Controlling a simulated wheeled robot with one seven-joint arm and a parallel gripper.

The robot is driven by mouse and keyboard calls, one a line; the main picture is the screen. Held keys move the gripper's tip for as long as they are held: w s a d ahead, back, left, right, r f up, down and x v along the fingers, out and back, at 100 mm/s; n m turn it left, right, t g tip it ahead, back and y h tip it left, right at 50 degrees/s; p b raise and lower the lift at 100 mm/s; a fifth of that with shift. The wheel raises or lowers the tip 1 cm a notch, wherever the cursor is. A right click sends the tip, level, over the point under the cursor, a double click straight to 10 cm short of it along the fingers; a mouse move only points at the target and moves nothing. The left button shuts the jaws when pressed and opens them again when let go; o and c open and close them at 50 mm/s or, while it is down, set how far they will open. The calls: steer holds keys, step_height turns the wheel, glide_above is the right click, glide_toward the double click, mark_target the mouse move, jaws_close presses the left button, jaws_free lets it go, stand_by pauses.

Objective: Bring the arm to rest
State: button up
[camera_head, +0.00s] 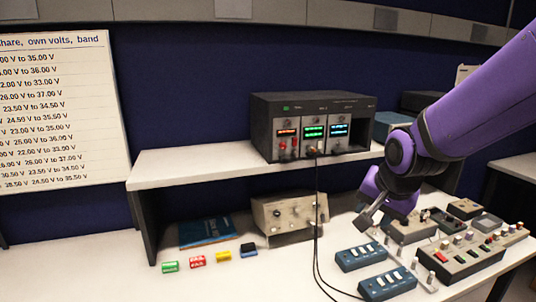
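My purple arm comes in from the upper right and bends down at a dark joint. My gripper (367,217) hangs at its end, pointing down and left, above the right part of the white bench (285,275). It appears clear of the blue switch boxes just below it, though the exact gap is hard to judge. The fingers are small and seen from the side, so I cannot tell whether they are open or shut. I see nothing held in them.
A black instrument (313,125) with lit displays stands on the shelf (200,163); dark cables hang from it. Blue switch boxes (361,257) and grey control boxes (460,258) crowd the bench's right. A beige box (288,213) and small coloured blocks (197,260) sit left. The front left bench is clear.

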steer(key=s+d+r+n, duration=0.3)
steer(key=s+d+r, duration=0.1)
steer(key=s, duration=0.5)
steer(key=s+d+r+n, duration=0.4)
steer(key=s+r, duration=0.2)
steer(key=s, duration=0.3)
steer(key=shift+d+r+h, duration=0.3)
steer(key=shift+d, duration=0.05)
steer(key=shift+c, duration=0.3)
